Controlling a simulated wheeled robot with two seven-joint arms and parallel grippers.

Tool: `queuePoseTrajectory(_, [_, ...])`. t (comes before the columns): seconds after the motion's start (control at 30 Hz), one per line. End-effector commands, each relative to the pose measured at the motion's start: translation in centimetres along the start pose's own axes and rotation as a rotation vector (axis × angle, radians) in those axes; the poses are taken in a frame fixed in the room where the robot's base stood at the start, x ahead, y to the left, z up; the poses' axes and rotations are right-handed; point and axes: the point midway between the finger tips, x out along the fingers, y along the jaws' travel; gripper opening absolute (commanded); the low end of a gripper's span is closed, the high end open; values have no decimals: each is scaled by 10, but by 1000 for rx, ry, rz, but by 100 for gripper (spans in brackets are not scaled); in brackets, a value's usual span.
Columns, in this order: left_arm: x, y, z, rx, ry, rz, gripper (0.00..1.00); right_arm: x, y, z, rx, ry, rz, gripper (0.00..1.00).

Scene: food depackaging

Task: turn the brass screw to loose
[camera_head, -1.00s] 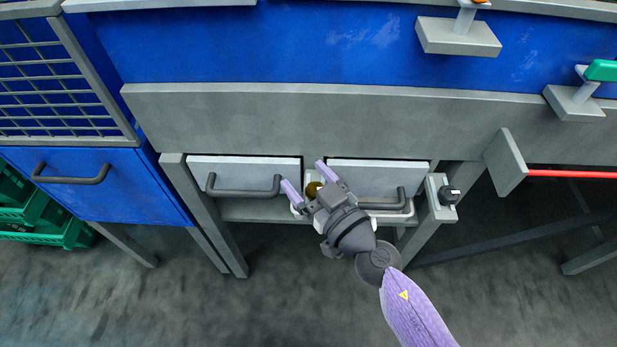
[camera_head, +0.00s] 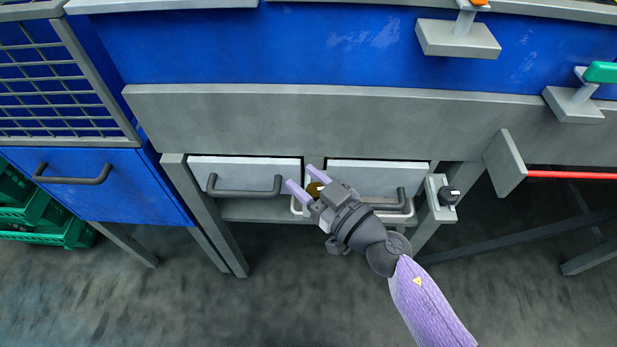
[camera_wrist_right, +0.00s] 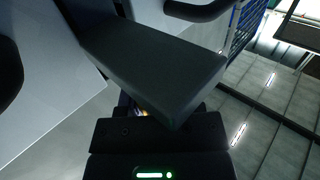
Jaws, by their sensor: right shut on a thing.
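The brass screw (camera_head: 315,189) is a small round gold-brown piece between the two white drawers, partly covered by my right gripper. My right gripper (camera_head: 303,178) has purple fingertips, which lie on either side of the screw, and it is shut on it. In the right wrist view a dark gripper part (camera_wrist_right: 150,65) fills the middle and hides most of the screw; only a tiny bright spot shows behind it. My left gripper is not in view.
A left drawer (camera_head: 245,168) and a right drawer (camera_head: 375,176) with dark handles flank the screw. A black knob (camera_head: 448,195) on a grey box sits to the right. Green crates (camera_head: 40,215) stand far left. The floor in front is clear.

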Motion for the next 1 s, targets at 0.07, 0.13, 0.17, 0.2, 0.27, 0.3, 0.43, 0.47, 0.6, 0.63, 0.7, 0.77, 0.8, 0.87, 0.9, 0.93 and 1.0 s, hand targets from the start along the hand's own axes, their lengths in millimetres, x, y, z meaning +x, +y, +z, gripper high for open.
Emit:
queuePoseTrajectory(0.07, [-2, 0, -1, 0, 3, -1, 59, 0, 0, -1, -4, -2, -59, 0])
queuePoseTrajectory(0.13, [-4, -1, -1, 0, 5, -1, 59, 0, -1, -1, -4, -2, -123, 0])
queuePoseTrajectory(0.17, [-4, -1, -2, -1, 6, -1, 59, 0, -1, -1, -4, -2, -151, 0])
queuePoseTrajectory(0.2, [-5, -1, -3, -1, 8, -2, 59, 0, -2, -1, -4, -3, -189, 0])
queuePoseTrajectory(0.27, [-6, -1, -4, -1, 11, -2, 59, -1, -3, -1, -4, -3, -246, 0])
queuePoseTrajectory(0.3, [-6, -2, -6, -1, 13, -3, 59, -1, -3, -1, -5, -3, -284, 0])
queuePoseTrajectory(0.43, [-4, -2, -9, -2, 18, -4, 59, -1, -5, 0, -5, -3, -402, 0])
queuePoseTrajectory(0.47, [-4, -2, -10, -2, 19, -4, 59, -2, -6, 1, -3, -3, -428, 0])
queuePoseTrajectory(0.6, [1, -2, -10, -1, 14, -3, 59, -2, -8, 2, -2, -2, -541, 0])
queuePoseTrajectory(0.63, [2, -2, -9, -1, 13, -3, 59, -3, -8, 2, -2, -2, -561, 0])
queuePoseTrajectory(0.7, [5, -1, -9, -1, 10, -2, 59, -3, -9, 2, -2, -2, -609, 0])
queuePoseTrajectory(0.77, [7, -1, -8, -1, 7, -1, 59, -4, -10, 2, -2, -2, -644, 0])
queuePoseTrajectory(0.8, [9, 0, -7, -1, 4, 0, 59, -4, -10, 3, -2, -3, -667, 0])
queuePoseTrajectory(0.87, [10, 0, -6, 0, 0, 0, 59, -4, -11, 2, -1, -3, -695, 0])
queuePoseTrajectory(0.9, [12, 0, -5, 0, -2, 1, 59, -4, -11, 2, -1, -3, -712, 0])
queuePoseTrajectory(0.93, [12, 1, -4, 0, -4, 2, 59, -4, -11, 2, -1, -2, -724, 0])
queuePoseTrajectory(1.0, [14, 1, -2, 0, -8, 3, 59, -5, -12, 2, -1, -3, -746, 0])
